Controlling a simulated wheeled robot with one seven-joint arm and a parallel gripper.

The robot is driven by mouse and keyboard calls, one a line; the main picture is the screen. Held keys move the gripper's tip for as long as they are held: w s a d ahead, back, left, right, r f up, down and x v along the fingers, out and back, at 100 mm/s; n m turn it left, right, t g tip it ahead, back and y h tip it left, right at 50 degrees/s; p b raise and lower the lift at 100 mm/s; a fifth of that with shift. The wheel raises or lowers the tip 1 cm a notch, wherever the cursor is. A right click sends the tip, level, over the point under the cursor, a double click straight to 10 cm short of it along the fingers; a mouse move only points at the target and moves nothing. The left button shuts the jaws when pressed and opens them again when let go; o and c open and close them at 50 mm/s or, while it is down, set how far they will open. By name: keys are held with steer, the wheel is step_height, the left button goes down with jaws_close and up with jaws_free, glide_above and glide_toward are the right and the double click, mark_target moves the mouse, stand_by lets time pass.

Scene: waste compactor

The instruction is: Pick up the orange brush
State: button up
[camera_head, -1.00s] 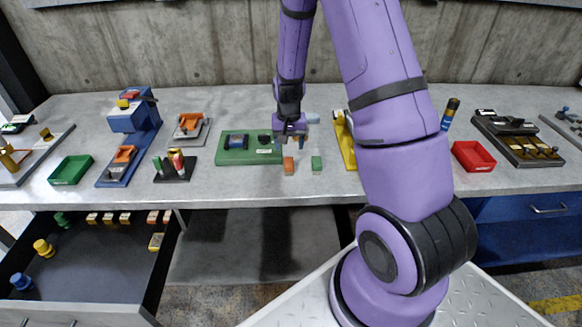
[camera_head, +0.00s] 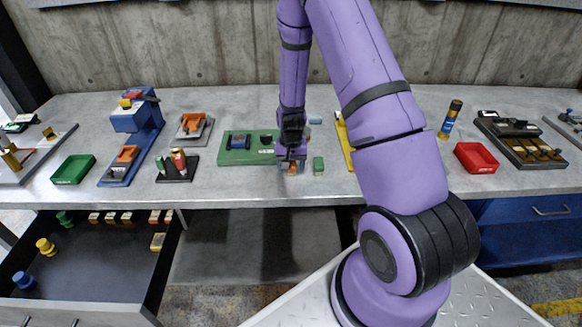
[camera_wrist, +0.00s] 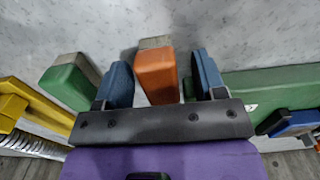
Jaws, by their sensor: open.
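The orange brush (camera_wrist: 157,75) is a small block with an orange body and a pale greyish end, lying on the grey table. In the wrist view it sits between the two blue fingers of my gripper (camera_wrist: 160,80), with a gap on each side. My gripper is open. In the head view the gripper (camera_head: 291,160) is low over the table and partly hides the orange brush (camera_head: 293,170). A green block of like shape (camera_head: 318,165) stands just to the right in the head view and shows at the left in the wrist view (camera_wrist: 72,80).
A green board (camera_head: 235,156) with small parts lies left of the gripper, close by. A yellow tool (camera_head: 344,140) lies to the right. A red tray (camera_head: 476,157) is farther right. An open drawer (camera_head: 95,262) is below at left. Bare table lies in front.

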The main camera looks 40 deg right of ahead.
steer(key=c, duration=1)
steer(key=shift+c, duration=0.2)
steer(key=shift+r, duration=0.1)
